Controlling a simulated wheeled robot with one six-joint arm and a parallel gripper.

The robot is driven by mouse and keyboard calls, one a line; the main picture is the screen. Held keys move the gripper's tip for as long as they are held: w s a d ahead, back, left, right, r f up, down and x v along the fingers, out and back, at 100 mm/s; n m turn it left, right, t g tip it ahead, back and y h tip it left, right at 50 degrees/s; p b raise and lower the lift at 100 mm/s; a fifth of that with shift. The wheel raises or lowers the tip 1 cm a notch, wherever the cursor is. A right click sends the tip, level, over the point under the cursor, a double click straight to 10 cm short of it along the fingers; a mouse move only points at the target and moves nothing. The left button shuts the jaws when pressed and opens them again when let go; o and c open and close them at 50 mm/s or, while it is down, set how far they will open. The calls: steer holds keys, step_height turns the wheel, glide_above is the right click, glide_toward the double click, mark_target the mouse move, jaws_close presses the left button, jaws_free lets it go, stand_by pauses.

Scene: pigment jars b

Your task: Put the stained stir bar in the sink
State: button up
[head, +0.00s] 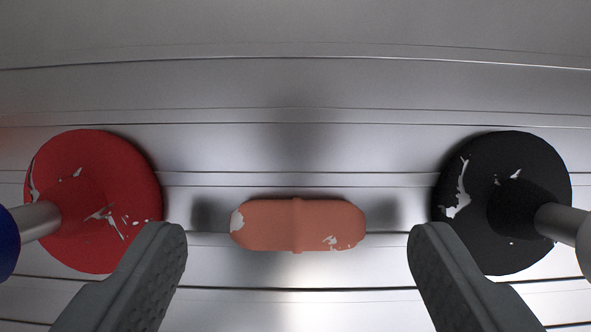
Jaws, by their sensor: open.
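A stir bar (297,224) lies level across the middle of the head view, on a ridged metal surface. It is salmon-orange with pale grey patches near both ends and a raised ring at its middle. My gripper (298,248) is open. One finger is to the left of the bar and one to the right, with clear gaps on both sides. Nothing is held. No sink can be made out in this view.
A round red piece (95,215) with a metal rod stands at the left, close to my left finger. A round black piece (500,205) with a rod stands at the right, close to my right finger. The ridged metal surface (300,85) above the bar is clear.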

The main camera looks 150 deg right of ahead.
steer(key=shift+w+a+f, duration=0.1)
steer(key=shift+w+f, duration=0.05)
steer(key=shift+f, duration=0.3)
steer(key=c, duration=1.1)
steer(key=shift+r, duration=0.15)
steer(key=shift+c, duration=0.2)
